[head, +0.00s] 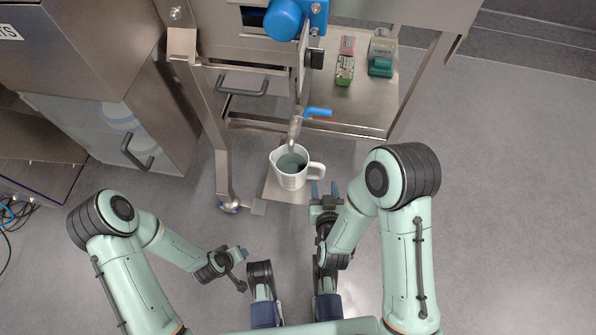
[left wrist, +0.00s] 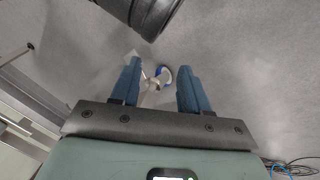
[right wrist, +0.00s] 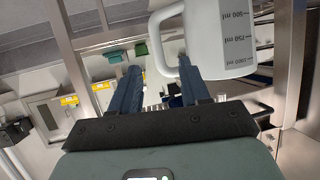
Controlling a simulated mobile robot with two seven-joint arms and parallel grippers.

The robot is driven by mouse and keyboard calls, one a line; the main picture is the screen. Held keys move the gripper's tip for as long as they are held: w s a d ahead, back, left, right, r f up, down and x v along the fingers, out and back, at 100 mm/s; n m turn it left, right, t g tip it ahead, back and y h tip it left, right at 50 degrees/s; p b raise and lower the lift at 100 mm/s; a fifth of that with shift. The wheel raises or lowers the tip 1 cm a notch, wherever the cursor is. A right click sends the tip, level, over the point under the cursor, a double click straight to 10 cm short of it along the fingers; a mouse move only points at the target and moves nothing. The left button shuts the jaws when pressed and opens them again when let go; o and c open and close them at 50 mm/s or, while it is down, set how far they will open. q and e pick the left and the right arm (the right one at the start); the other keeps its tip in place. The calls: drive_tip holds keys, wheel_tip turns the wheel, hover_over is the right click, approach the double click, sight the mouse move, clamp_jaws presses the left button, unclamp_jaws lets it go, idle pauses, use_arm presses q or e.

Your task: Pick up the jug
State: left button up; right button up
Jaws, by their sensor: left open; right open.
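The white jug (head: 291,178) stands upright under a metal spout and holds a grey-blue liquid. Its handle (head: 317,171) points right. In the right wrist view the jug (right wrist: 236,45) shows volume marks, with its handle in front of the fingertips. My right gripper (head: 325,188) is open and empty, just in front of the handle; in its wrist view the right finger (right wrist: 158,65) overlaps the handle's edge, and I cannot tell whether they touch. My left gripper (head: 239,253) is open and empty, low and left of the jug, over bare floor.
A small plate (head: 271,193) lies under the jug. A spout with a blue lever (head: 317,112) hangs close above it. A metal frame leg (head: 223,180) stands left. A shelf (head: 362,108) behind bears small green and red boxes. Floor at right is clear.

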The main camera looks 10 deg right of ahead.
sight(322, 172)
drive_tip(key=x, duration=0.4)
drive_tip(key=shift+w+b, duration=0.2)
drive_tip(key=shift+b, duration=0.1)
drive_tip(key=b+x, duration=0.1)
drive_tip(key=x, duration=0.4)
drive_tip(key=shift+w+d, duration=0.1)
drive_tip(key=shift+w, duration=0.05)
use_arm(q)
drive_tip(key=shift+g, duration=0.5)
drive_tip(key=s+f, duration=0.1)
drive_tip(key=s+a+f, duration=0.1)
drive_tip(key=f, duration=0.1)
drive_tip(key=shift+s+f, duration=0.25)
drive_tip(key=shift+s, duration=0.1)
use_arm(e)
clamp_jaws()
drive_tip(key=shift+r, duration=0.15)
